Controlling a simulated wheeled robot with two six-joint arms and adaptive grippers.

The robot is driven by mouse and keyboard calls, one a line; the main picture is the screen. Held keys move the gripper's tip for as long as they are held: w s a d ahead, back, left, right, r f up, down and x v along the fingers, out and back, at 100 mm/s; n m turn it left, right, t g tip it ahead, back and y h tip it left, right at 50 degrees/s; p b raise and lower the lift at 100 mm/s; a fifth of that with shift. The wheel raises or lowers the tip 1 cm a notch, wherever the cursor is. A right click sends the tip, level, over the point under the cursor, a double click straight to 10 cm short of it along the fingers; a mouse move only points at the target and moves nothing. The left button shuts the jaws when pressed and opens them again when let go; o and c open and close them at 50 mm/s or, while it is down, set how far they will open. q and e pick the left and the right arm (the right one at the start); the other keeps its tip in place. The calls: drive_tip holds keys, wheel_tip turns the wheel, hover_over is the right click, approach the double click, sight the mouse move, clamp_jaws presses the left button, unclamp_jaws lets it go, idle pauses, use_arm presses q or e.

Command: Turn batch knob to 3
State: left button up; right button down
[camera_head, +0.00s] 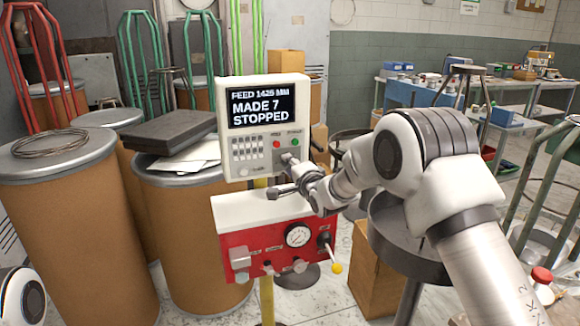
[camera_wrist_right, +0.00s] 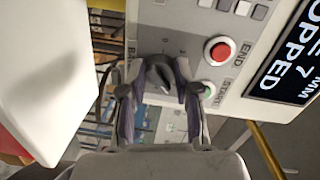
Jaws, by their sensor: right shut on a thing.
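The control panel (camera_head: 238,158) is a pale box whose screen (camera_head: 262,107) reads "FEED 1425 MM", "MADE 7", "STOPPED". My right gripper (camera_head: 290,168) is at the panel's lower right, below the red and green buttons. In the right wrist view, its two fingers (camera_wrist_right: 158,92) are shut around a dark grey knob (camera_wrist_right: 155,74) on the panel face. My left gripper is out of view.
A red button (camera_wrist_right: 218,51) marked END and a green button (camera_wrist_right: 207,89) marked START are close beside the right finger. A red box (camera_head: 230,240) with a gauge and a yellow-tipped lever stands below the panel. Cardboard drums (camera_head: 75,215) stand at left.

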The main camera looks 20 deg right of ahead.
drive_tip(key=c, duration=0.8)
unclamp_jaws()
drive_tip(key=shift+d, duration=0.1)
drive_tip(key=shift+s, duration=0.1)
drive_tip(key=s, duration=0.8)
drive_tip(key=s+d, duration=0.1)
drive_tip(key=s, duration=0.2)
drive_tip(key=shift+s+d+r, duration=0.1)
drive_tip(key=shift+s+r, duration=0.3)
